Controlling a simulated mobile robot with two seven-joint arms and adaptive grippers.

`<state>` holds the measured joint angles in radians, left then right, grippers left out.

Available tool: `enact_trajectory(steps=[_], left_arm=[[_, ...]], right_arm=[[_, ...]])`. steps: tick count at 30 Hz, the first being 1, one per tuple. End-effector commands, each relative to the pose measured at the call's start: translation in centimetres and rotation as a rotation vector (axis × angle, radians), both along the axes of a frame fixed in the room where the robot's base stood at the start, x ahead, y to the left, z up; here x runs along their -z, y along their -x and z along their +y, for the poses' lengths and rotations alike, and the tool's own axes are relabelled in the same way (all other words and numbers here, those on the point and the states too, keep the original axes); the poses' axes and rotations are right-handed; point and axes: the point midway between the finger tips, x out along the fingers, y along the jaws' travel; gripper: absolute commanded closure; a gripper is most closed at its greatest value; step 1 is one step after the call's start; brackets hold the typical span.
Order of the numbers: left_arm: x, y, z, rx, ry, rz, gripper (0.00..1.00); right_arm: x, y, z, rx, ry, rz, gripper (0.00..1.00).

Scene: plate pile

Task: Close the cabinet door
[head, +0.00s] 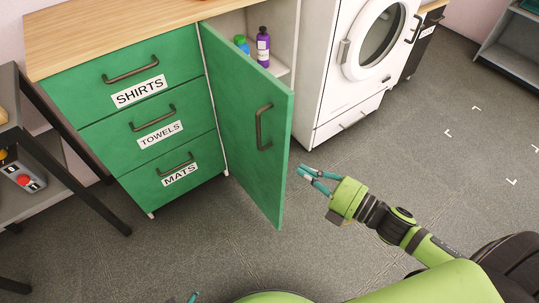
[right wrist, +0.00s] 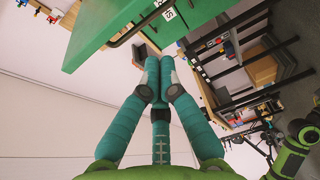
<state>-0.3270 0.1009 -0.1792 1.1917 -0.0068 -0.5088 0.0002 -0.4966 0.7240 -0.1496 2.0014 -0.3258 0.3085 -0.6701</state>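The green cabinet door (head: 245,120) stands swung open toward me, with a dark bar handle (head: 264,127) on its outer face. The open cabinet compartment (head: 282,32) shows behind it.
Green drawers labelled SHIRTS (head: 122,75), TOWELS and MATS are shut, left of the door. A purple bottle (head: 263,47) and a green-capped one (head: 241,43) stand inside the compartment. A white washer (head: 335,75) stands right of it. A dark shelf rack (head: 62,165) is at left. The floor at right is clear.

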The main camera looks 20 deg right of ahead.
Motion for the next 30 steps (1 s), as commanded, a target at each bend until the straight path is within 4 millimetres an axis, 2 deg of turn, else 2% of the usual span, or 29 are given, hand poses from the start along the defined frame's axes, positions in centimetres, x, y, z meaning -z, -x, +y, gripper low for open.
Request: enact_trajectory(steps=[1,4,8,23,30], left_arm=[[0.0,0.1,-0.1,0.001,0.001,-0.002,0.04],[0.2,0.1,0.0,0.002,0.002,-0.006,0.04],[0.2,0.1,0.0,0.001,0.002,-0.005,0.04],[0.2,0.2,0.0,0.001,0.001,-0.002,0.04],[0.4,0.4,0.1,0.0,-0.003,0.012,0.04]], right_arm=[[-0.8,0.4,0.4,-0.037,0.019,-0.031,1.0],[-1.3,0.6,0.9,-0.072,0.033,-0.064,1.0],[-1.3,-0.2,1.7,-0.075,0.032,-0.069,1.0],[-1.4,-6.9,7.2,-0.071,0.029,-0.066,1.0],[-1.1,-8.0,4.3,-0.069,0.031,-0.061,1.0]])
